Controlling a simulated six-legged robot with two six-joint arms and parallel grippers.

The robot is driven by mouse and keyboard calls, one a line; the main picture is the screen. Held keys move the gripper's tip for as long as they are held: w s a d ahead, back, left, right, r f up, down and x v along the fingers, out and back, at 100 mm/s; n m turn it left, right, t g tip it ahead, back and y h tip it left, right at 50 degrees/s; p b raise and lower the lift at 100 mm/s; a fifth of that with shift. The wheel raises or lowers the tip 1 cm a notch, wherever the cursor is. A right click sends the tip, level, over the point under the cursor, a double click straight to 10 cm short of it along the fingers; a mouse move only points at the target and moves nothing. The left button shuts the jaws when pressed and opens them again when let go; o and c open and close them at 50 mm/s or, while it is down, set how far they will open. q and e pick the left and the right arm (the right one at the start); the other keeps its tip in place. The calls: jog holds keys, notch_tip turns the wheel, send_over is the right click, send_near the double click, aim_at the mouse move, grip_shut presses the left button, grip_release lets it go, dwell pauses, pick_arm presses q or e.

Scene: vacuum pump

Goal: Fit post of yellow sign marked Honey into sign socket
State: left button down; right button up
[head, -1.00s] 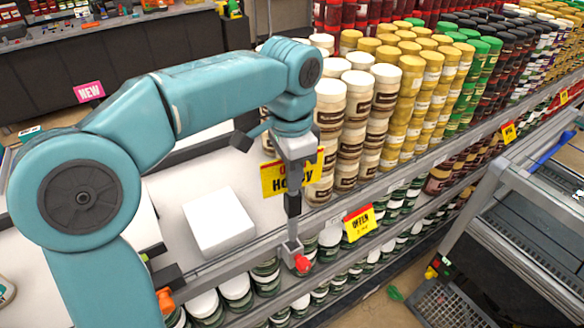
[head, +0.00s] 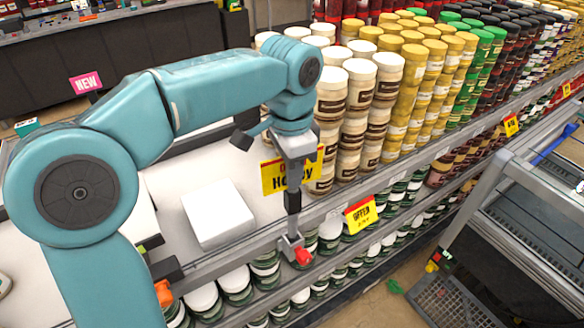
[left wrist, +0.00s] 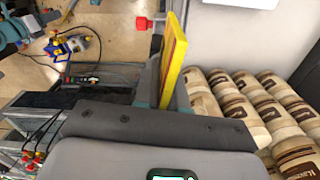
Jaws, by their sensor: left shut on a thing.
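The yellow sign marked Honey (head: 273,178) is upright in the head view, partly hidden behind my left gripper (head: 293,198). My left gripper points down and is shut on the sign. In the left wrist view the sign (left wrist: 174,62) shows nearly edge-on, beyond the gripper housing. The grey sign socket (head: 289,243) with a red knob (head: 303,257) is on the shelf's front edge, just below the gripper. The red knob also shows in the left wrist view (left wrist: 142,23). I cannot tell whether the post's lower end is in the socket. My right gripper is not in view.
Stacked cream-lidded jars (head: 333,105) stand just right of the gripper. A white box (head: 217,213) lies on the shelf to its left. A yellow offer sign (head: 361,214) is on the shelf edge nearby. A grey cart (head: 500,220) stands at the right.

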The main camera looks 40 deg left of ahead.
pick_arm(q)
jog(key=shift+w+a+f, duration=0.1)
jog(key=shift+w+f, duration=0.05)
jog(key=shift+w, duration=0.1)
jog(key=shift+s+r, duration=0.2)
jog(key=shift+s, duration=0.1)
jog(key=shift+w+f, duration=0.1)
jog(key=shift+w, duration=0.3)
jog(key=shift+p, duration=0.45)
jog(key=shift+w+a, duration=0.1)
jog(key=shift+w, duration=0.05)
jog(key=shift+s, duration=0.25)
jog(key=shift+f, duration=0.15)
